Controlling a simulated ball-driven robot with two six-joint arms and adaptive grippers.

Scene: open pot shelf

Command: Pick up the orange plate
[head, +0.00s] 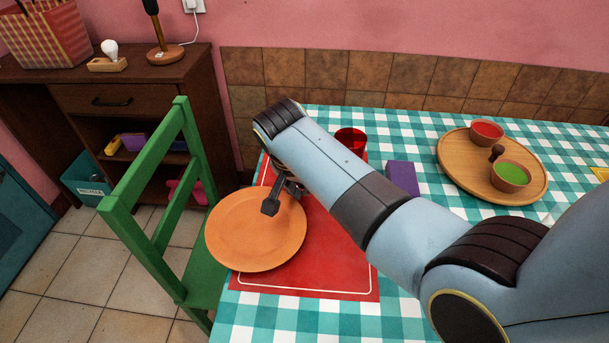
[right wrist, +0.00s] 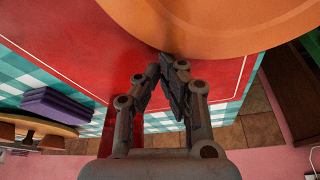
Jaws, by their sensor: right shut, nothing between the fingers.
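The orange plate (head: 250,235) is round and lies at the left end of the red placemat (head: 325,265), its left part reaching past the table edge. In the right wrist view the plate (right wrist: 215,25) fills the top. My right gripper (head: 277,201) is shut and empty, and its fingers overlap the plate's far rim in the head view. In the right wrist view the fingertips (right wrist: 168,62) come together close to the rim. I cannot tell whether they touch it. My left gripper is not in view.
A wooden tray (head: 455,170) with bowls is at the right. A green chair (head: 150,205) stands close to the plate's left side.

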